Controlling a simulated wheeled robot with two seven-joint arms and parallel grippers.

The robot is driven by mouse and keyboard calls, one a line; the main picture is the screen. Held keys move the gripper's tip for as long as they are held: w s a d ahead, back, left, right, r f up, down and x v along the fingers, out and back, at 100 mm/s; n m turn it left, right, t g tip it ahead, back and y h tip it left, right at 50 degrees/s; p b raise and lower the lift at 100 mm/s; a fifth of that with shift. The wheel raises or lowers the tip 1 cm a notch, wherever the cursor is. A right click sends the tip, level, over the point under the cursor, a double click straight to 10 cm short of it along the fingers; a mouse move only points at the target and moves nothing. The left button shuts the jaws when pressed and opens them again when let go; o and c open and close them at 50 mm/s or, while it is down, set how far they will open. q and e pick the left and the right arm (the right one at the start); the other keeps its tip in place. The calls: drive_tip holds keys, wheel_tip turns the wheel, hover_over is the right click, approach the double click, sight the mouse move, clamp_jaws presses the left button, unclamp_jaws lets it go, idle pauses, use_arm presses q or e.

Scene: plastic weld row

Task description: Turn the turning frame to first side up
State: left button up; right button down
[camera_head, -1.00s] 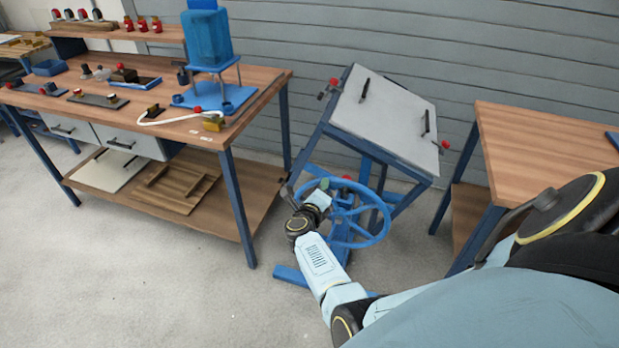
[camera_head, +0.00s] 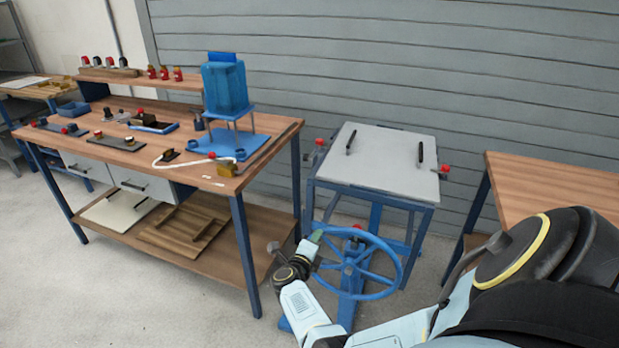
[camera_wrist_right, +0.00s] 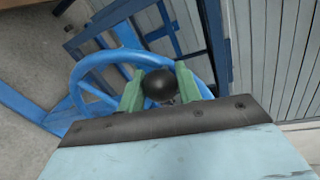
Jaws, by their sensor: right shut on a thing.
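The turning frame's grey plate (camera_head: 378,160) lies nearly level on its blue stand in the head view, with two black handles and red-knobbed clamps at its sides. The blue handwheel (camera_head: 357,294) is on the near side of the stand. My right gripper (camera_head: 315,238) is at the wheel's left rim. In the right wrist view its green fingers (camera_wrist_right: 158,90) are shut on the wheel's black ball knob (camera_wrist_right: 158,82). The knob's underside is hidden. I see no side marking on the plate. My left gripper is not in view.
A wooden workbench (camera_head: 262,144) with a blue tank (camera_head: 226,86) and small parts stands left of the frame. Another wooden table (camera_head: 560,190) stands to the right. A grey slatted wall (camera_head: 400,60) is close behind. Bare floor lies in front of the workbench.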

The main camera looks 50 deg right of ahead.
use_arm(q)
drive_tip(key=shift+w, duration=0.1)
use_arm(e)
drive_tip(key=shift+w+a+f, duration=0.1)
drive_tip(key=shift+a+f, duration=0.05)
drive_tip(key=shift+a, duration=0.05)
drive_tip(key=c, duration=1.1)
unclamp_jaws()
drive_tip(key=shift+o, duration=0.4)
drive_tip(key=shift+d, duration=0.1)
drive_tip(key=shift+s+a, duration=0.2)
drive_tip(key=shift+a, duration=0.2)
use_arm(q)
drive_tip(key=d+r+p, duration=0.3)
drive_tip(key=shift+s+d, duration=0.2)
use_arm(e)
drive_tip(key=v, duration=1.2)
drive_tip(key=shift+a, duration=0.25)
